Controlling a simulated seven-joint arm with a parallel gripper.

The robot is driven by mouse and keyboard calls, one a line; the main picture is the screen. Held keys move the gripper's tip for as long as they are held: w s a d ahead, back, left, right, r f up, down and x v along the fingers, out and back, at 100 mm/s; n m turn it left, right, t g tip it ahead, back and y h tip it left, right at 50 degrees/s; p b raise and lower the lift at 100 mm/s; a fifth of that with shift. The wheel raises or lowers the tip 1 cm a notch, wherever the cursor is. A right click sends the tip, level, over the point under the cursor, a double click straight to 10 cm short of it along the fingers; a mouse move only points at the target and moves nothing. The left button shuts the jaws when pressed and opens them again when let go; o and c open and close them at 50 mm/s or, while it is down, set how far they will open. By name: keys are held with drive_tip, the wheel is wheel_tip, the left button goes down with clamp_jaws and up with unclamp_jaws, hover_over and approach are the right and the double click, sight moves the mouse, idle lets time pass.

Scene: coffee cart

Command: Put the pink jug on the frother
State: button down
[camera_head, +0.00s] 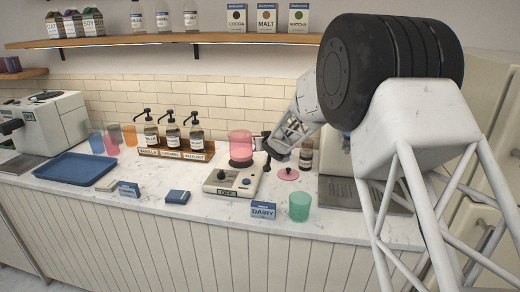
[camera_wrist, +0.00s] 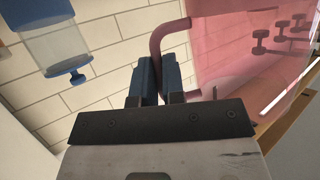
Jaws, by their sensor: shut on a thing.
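The pink jug (camera_head: 240,145) is see-through and upright over the round dark plate of the frother (camera_head: 228,183), a white unit with knobs on the counter. From this angle I cannot tell whether it touches the plate. My gripper (camera_head: 266,148) is to the right of the jug. In the wrist view my gripper's blue fingers (camera_wrist: 159,84) are shut on the handle of the pink jug (camera_wrist: 240,45). The frother does not show in the wrist view.
A pink lid (camera_head: 288,174) lies right of the frother. A green cup (camera_head: 299,206) and a dairy sign (camera_head: 263,211) stand in front. A rack of pump bottles (camera_head: 172,140) is behind left. A blue tray (camera_head: 75,169) lies at left. Counter between tray and frother holds small blocks.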

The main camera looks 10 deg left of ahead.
drive_tip(key=shift+w+a, duration=0.25)
drive_tip(key=shift+w, duration=0.4)
drive_tip(key=shift+w+a, duration=0.25)
drive_tip(key=shift+w, duration=0.35)
drive_tip(key=shift+f, duration=0.15)
drive_tip(key=shift+f, duration=1.65)
drive_tip(key=shift+f, duration=0.1)
drive_tip(key=c, duration=1.2)
unclamp_jaws()
drive_tip(key=shift+f, duration=0.1)
drive_tip(key=shift+s+r, duration=0.1)
drive_tip(key=shift+r, duration=0.1)
